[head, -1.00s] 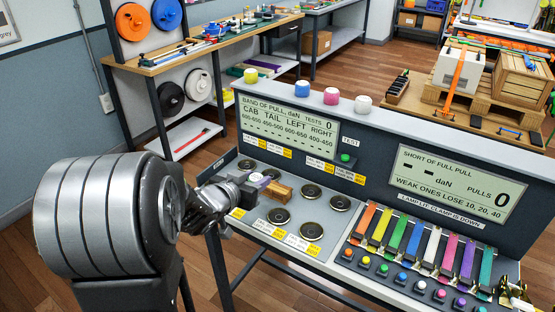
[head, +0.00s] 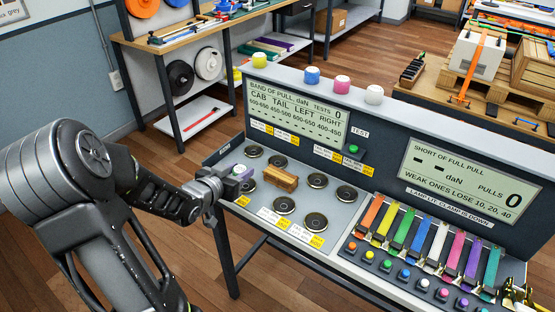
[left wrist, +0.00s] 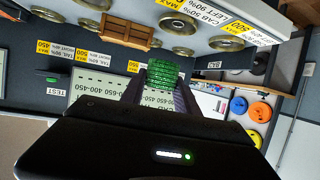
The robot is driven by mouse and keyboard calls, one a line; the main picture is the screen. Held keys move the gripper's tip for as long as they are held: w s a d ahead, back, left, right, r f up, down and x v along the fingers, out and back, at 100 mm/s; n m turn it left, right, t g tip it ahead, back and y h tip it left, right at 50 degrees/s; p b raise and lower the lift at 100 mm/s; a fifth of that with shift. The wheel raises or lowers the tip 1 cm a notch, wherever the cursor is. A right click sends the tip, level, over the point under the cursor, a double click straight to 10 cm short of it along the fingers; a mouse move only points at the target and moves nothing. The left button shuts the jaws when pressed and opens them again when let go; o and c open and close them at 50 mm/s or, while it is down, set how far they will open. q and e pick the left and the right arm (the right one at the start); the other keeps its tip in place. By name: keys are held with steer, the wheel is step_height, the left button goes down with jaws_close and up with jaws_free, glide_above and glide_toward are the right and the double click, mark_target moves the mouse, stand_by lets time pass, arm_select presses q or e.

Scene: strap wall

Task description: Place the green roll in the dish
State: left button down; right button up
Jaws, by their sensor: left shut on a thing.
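The green roll (left wrist: 166,76) is a ribbed green cylinder. In the left wrist view it sits between the fingertips of my left gripper (left wrist: 162,88), which is shut on it. In the head view my left gripper (head: 238,178) is over the left end of the grey console top, and the roll cannot be made out clearly there. My right gripper is not in view.
A wooden block (head: 281,179) lies among the dishes, right of my left gripper. The display panel (head: 295,112) rises behind them, with coloured knobs on top. Coloured straps (head: 430,240) and buttons fill the right part. A workbench (head: 190,40) stands behind left.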

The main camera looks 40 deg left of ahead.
arm_select(q)
steer(key=w+b, duration=0.6)
steer(key=w, duration=1.2)
step_height(320, 180, down, 2)
steer(key=shift+s+a+f+p, duration=0.1)
steer(key=shift+f+p, duration=0.15)
steer(key=shift+p, duration=0.05)
steer(key=shift+f, duration=0.3)
steer(key=shift+f, duration=0.1)
step_height(320, 180, down, 3)
steer(key=shift+f+p, duration=0.1)
steer(key=shift+p, duration=0.25)
steer(key=shift+f, duration=0.25)
